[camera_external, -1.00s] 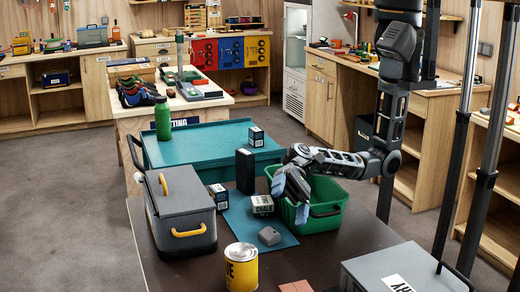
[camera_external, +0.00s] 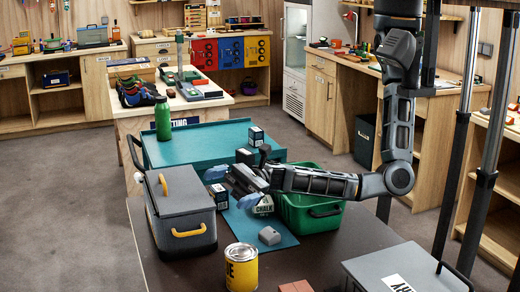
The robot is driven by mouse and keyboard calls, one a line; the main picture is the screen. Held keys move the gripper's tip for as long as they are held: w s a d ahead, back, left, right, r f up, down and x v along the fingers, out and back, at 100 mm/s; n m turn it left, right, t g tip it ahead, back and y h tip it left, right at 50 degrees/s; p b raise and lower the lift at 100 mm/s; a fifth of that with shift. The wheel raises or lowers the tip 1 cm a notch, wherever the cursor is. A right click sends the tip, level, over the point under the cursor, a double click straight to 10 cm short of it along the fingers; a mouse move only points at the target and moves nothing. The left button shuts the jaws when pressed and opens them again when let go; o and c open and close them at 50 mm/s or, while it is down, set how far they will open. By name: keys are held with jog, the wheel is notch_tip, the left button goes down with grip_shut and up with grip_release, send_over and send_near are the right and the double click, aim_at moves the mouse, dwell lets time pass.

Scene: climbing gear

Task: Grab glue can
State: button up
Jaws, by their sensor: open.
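The glue can (camera_external: 241,270) is a yellow can with dark lettering ending in "UE" and a metal lid. My gripper (camera_external: 230,187) is open and apart from the can, farther back and higher in the picture. Its blue-grey fingers point left, over the teal mat and in front of the small boxes. I see nothing held between the fingers.
A grey case (camera_external: 180,213) with yellow handles stands left of the can. A green bin (camera_external: 311,214) sits behind it to the right. A grey box (camera_external: 408,272) is front right.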

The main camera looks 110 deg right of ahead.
aim_at(245, 247)
jog(key=s+f+m+h, duration=0.1)
jog(key=f+m, duration=0.1)
jog(key=f, duration=0.2)
jog(key=s+a+f+m+h, duration=0.1)
jog(key=f+m+h, duration=0.1)
jog(key=f, duration=0.2)
jog(key=s+f+m+t+h+b, duration=0.1)
jog(key=f, duration=0.3)
jog(key=shift+a+m, duration=0.35)
jog(key=shift+m, duration=0.05)
jog(key=s+f, duration=0.1)
jog(key=f, duration=0.1)
jog(key=s+f+m+h, duration=0.1)
jog(key=f, duration=0.1)
jog(key=s+f+m+g, duration=0.1)
jog(key=s+f, duration=0.1)
jog(key=f, duration=0.1)
jog(key=shift+s+d+h, duration=0.1)
jog(key=shift+d+h, duration=0.25)
jog(key=shift+h, duration=0.05)
jog(key=shift+f, duration=0.1)
jog(key=shift+x, duration=2.4)
jog(key=shift+d, duration=0.1)
jog(key=c, duration=1.3)
